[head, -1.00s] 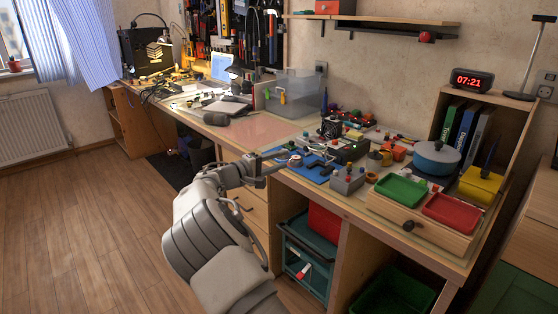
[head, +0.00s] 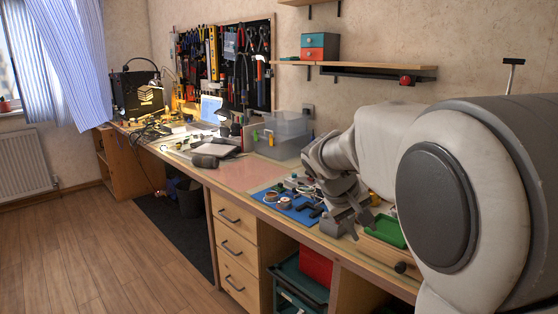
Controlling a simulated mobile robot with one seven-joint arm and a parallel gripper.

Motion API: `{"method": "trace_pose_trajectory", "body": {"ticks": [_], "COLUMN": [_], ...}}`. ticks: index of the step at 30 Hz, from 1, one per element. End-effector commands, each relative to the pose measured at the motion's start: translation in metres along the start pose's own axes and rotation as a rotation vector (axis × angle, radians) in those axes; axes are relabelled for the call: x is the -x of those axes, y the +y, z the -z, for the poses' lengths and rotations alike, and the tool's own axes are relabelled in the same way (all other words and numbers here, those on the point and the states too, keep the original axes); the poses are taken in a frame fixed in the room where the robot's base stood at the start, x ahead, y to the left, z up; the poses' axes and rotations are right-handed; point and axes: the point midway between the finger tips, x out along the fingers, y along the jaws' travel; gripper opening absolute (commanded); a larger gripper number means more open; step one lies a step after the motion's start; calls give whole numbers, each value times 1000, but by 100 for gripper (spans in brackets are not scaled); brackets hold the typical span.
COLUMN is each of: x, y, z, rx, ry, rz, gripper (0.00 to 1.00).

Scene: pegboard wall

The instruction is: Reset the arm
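My gripper (head: 347,222) is at the end of my arm in the head view, low over the front edge of the workbench (head: 232,178). It points down, just right of the blue mat (head: 292,204) and left of the green tray (head: 386,230). My arm is bent and its large links fill the right side of the view. The fingers are small and partly merged with the wrist, so their opening cannot be made out. Whether the gripper touches anything is also unclear.
A clear plastic box (head: 280,135) stands behind the bare pink mat (head: 245,173). A shelf (head: 355,70) juts from the wall above my arm. A pegboard with tools (head: 225,65) hangs at the back. Drawers (head: 235,250) are below the bench; the wooden floor (head: 90,250) at left is clear.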

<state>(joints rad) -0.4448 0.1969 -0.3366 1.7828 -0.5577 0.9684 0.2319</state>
Motion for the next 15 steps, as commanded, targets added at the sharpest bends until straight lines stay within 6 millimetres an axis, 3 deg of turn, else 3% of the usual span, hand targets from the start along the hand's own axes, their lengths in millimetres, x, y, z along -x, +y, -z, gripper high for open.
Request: {"method": "trace_pose_trajectory", "body": {"ticks": [6, 15], "x": [34, 76], "y": [6, -11], "z": [-67, -154], "rx": [-95, -193], "ry": [23, 94], "rz": [178, 354], "gripper": [40, 40]}}
